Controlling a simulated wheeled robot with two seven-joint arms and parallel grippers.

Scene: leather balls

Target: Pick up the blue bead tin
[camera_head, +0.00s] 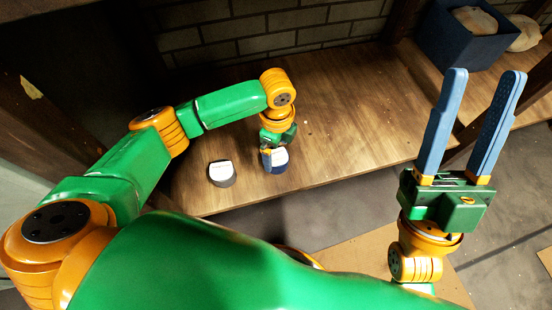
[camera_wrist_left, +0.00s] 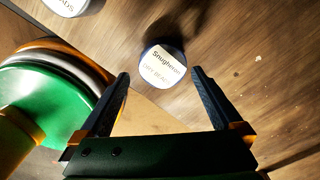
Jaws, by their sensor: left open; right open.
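The blue bead tin (camera_head: 275,165) stands upright on the wooden shelf, with a white printed lid and a dark blue side. In the left wrist view the tin (camera_wrist_left: 162,66) shows its lid beyond and between the fingertips. My left gripper (camera_head: 272,148) points down over the tin, partly covering it. In the wrist view the left gripper (camera_wrist_left: 160,76) is open, one finger on each side of the lid, with nothing held. I cannot tell whether the fingertips reach down beside the tin. My right gripper (camera_head: 485,74) is open and empty, pointing up at the right.
A grey tin (camera_head: 222,174) with a white lid stands left of the blue one, near the shelf's front edge. A dark blue box (camera_head: 460,45) with a pale ball sits at the back right. The wooden shelf (camera_head: 350,120) is clear to the right of the tins.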

